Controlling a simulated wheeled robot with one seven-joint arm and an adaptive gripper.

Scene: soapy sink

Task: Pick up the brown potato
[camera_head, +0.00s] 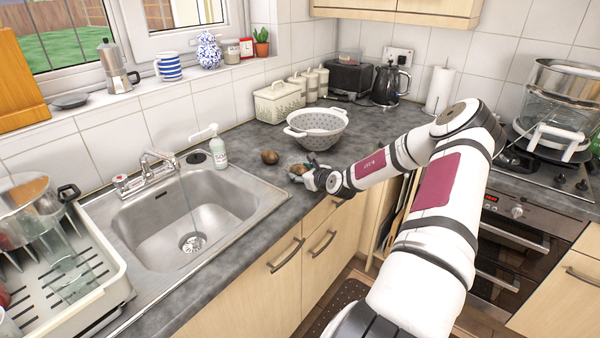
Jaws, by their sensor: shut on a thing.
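A brown potato (297,169) is at the tip of my gripper (305,174), on the grey countertop in front of the colander. My gripper is shut on this potato and partly hides it. I cannot tell whether the potato touches the counter or is slightly raised. A second brown potato (269,157) lies on the counter a little to the left, apart from my gripper.
The steel sink (165,226) with a soap bottle (218,152) is to the left. A bread bin (279,102), kettle (391,83) and hob (548,165) are further off. The counter's front edge runs beneath my gripper.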

